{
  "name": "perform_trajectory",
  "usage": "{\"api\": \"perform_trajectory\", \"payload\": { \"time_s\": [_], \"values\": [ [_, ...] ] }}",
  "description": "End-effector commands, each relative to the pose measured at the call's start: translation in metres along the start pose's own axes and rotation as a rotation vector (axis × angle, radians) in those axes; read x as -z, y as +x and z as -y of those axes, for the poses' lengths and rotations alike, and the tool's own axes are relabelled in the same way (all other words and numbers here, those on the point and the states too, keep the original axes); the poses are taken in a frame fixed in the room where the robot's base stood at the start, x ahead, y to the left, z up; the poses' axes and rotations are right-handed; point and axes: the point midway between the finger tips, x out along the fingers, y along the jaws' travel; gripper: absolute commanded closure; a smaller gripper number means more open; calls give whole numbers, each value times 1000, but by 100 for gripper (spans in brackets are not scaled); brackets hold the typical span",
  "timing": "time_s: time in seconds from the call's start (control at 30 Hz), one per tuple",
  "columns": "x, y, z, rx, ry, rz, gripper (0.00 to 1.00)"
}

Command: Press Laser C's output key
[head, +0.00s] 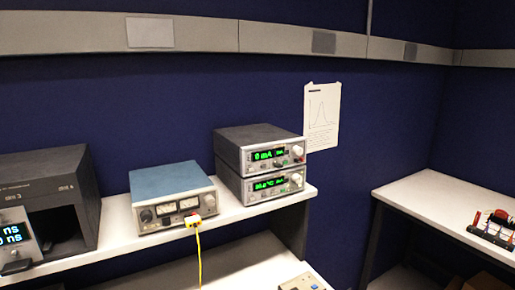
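Two stacked grey instruments with green displays stand on the white shelf. The upper unit (256,155) appears to read 0 mA, and the lower unit (262,186) seems to show a temperature. Each has small controls and a pale knob at the right of its front. No label reading Laser C is legible, and I cannot tell which control, if any, is its output key. A beige device (303,283) with small blue parts is cut off at the bottom edge, on the lower surface. My gripper is not in view.
A blue-topped meter box (171,184) with a yellow cable (199,262) stands left of the stack. A dark housing (77,185) is at far left. A white table (425,197) at right bears red and black equipment (497,228). Dark blue walls close the back.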

Motion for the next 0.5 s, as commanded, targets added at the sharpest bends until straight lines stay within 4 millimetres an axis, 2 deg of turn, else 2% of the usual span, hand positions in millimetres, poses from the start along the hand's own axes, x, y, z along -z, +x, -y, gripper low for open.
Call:
{"api": "perform_trajectory", "payload": {
  "time_s": [0.13,0.27,0.5],
  "values": [
    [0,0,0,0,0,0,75],
    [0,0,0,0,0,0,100],
    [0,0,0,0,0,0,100]
  ]
}}
